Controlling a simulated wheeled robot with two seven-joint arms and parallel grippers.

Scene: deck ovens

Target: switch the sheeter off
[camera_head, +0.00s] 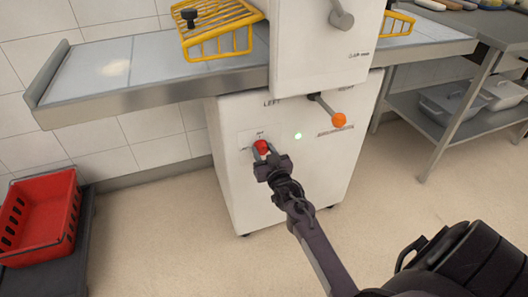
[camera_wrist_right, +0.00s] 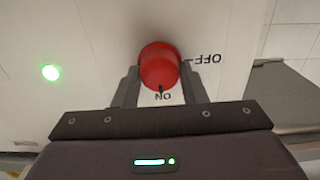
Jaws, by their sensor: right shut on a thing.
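The sheeter (camera_head: 290,180) is a white machine with a long metal bed. Its red rotary switch (camera_head: 262,146) is on the front panel, and it also shows in the right wrist view (camera_wrist_right: 160,64). My right gripper (camera_head: 262,153) is shut on this switch, one finger on each side. A small dark mark on the knob's lower edge points at the ON label (camera_wrist_right: 163,96). The OFF label (camera_wrist_right: 203,59) is to its right in the wrist view. A green lamp (camera_head: 298,136) beside the switch is lit. My left gripper is out of view.
A lever with an orange knob (camera_head: 339,120) sticks out right of the switch. The metal bed (camera_head: 130,75) with yellow guards (camera_head: 218,42) overhangs at left. A red crate (camera_head: 42,215) stands at lower left. The floor in front is clear.

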